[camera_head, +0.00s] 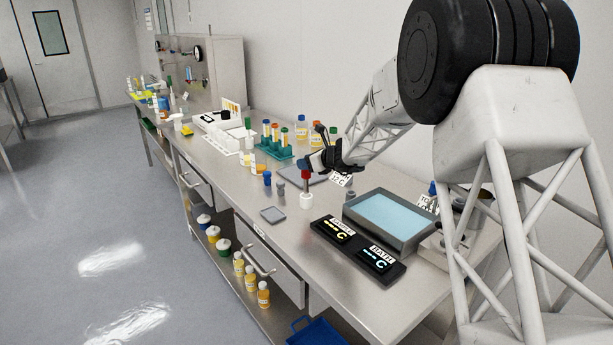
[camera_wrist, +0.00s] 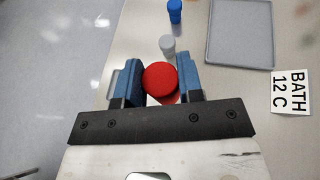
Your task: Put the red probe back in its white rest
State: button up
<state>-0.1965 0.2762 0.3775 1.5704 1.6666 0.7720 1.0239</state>
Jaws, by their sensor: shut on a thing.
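The red probe (camera_head: 306,174) is upright in my gripper (camera_head: 315,163), its red top between the fingers. In the wrist view the round red top (camera_wrist: 160,77) sits between the two blue fingers of my gripper (camera_wrist: 157,83), which are closed on its sides. The white rest (camera_head: 306,201) is a small cup on the bench, straight below the probe in the head view. The probe's thin dark shaft runs down to the rest's mouth; I cannot tell how far it is inside. The wrist view does not clearly show the rest.
A grey vial (camera_head: 281,188) and a blue vial (camera_head: 267,178) stand close by on the left. A flat grey tray (camera_head: 273,214) lies in front. A blue water bath (camera_head: 390,217) and the display unit (camera_head: 358,250) stand to the right. A "BATH 12 C" card (camera_wrist: 291,92) lies right.

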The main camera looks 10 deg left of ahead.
aim_at(306, 174)
jog(key=shift+f, duration=2.55)
jog(key=o, duration=1)
jog(key=v, duration=1.2)
jog(key=shift+d, duration=0.1)
